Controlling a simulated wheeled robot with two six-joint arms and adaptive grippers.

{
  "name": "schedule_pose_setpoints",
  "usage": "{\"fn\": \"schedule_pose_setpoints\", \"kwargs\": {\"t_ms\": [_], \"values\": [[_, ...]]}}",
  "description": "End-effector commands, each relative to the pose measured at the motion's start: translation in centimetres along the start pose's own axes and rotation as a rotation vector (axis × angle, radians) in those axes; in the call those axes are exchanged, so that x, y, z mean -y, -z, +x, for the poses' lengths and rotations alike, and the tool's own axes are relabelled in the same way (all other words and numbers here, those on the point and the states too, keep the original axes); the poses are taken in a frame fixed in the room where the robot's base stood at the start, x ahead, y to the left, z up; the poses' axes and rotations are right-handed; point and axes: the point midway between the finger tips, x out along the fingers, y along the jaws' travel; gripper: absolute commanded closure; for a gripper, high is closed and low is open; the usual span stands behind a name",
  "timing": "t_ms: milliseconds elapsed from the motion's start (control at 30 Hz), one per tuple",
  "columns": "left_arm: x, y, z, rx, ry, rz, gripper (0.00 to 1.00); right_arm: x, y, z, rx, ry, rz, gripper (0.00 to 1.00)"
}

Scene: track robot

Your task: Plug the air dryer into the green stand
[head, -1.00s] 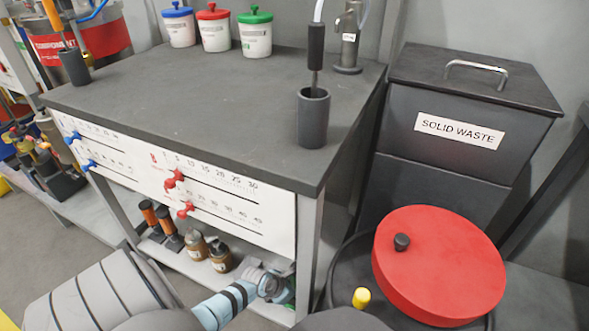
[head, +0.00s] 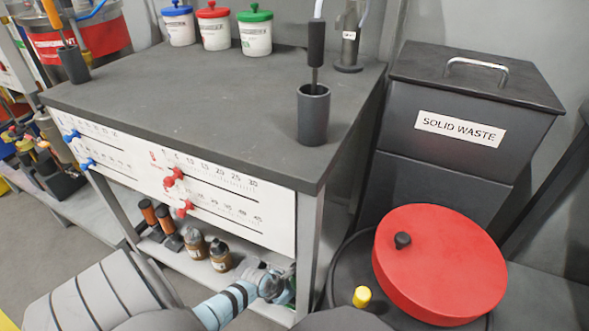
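I cannot make out an air dryer or a green stand for certain in the head view. A tool with a black handle and thin shaft (head: 316,43) stands upright in a dark grey cup (head: 313,115) at the table's right front corner. A white tub with a green lid (head: 255,32) stands at the back of the table. Parts of my arms show along the bottom edge, with a light blue section and metal joint below the table's front. I cannot make out the fingers of either gripper.
The dark table (head: 200,95) has a wide clear top. Its white front panel (head: 215,195) carries red and blue sliders. Brown bottles (head: 220,255) stand on its lower shelf. A solid waste bin (head: 450,140) and a red-lidded drum (head: 440,265) stand at the right.

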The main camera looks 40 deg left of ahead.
Motion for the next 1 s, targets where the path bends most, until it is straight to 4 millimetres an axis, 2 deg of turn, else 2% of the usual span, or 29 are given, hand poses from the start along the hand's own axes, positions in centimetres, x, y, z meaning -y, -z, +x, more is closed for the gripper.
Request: {"fn": "schedule_pose_setpoints", "kwargs": {"t_ms": [833,867,1000], "values": [[0.0,1.1,1.9,0.0,0.0,-0.001,1.0,0.1,-0.6,1.9,0.0,0.0,0.0,0.6],[0.0,1.1,1.8,0.0,0.0,0.0,0.59,0.1,-0.6,1.8,0.0,0.0,0.0,0.6],[0.1,1.1,1.8,0.0,0.0,0.0,0.41,0.1,-0.5,1.8,0.0,0.0,0.0,0.6]]}}
